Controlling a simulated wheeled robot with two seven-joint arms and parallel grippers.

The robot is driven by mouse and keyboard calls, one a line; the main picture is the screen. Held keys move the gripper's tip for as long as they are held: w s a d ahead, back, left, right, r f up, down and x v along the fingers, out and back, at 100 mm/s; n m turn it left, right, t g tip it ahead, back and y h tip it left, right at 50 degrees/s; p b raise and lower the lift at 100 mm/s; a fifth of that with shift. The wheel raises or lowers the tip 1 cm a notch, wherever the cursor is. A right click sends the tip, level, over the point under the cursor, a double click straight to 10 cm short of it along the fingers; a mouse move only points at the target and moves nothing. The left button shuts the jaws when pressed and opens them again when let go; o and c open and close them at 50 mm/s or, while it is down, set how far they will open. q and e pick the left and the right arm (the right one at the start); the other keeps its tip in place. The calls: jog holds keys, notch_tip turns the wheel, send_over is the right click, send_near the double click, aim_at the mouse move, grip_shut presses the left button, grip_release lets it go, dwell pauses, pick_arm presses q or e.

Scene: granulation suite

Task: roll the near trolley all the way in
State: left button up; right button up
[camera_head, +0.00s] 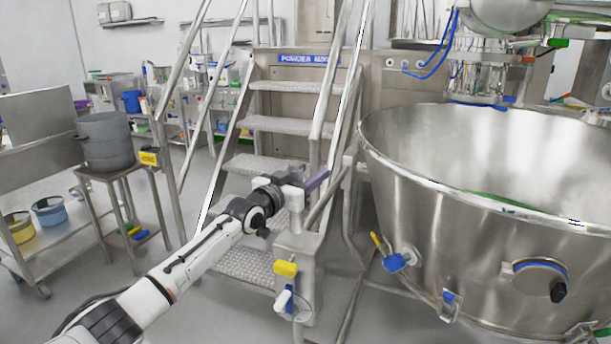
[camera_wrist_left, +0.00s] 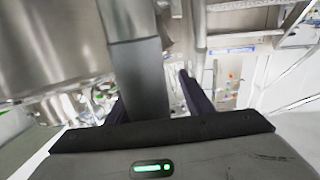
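A large steel bowl (camera_head: 455,235) on low frame legs fills the right side of the head view; it seems to be the near trolley, and its wheels are out of sight. A steel post (camera_head: 296,215) on a box (camera_head: 296,262) with yellow and blue fittings stands left of the bowl. My left gripper (camera_head: 314,182) is at the top of this post. In the left wrist view, a steel upright (camera_wrist_left: 141,80) stands between the dark fingers of my left gripper (camera_wrist_left: 157,95). The fingers are spread, with a gap on the right side. My right gripper is not in view.
Steel stairs (camera_head: 285,125) with handrails rise behind my left gripper. A small stand (camera_head: 110,178) with a grey pot (camera_head: 105,140) and a shelved cart (camera_head: 45,165) stand at left. Mixing machinery (camera_head: 480,65) hangs above and behind the bowl. Open floor lies at lower left.

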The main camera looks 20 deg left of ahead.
pick_arm(q)
jog(key=s+a+p, duration=0.1)
jog(key=s, duration=0.9)
jog(key=shift+a+p, duration=0.25)
jog(key=shift+p, duration=0.05)
jog(key=shift+s, duration=0.15)
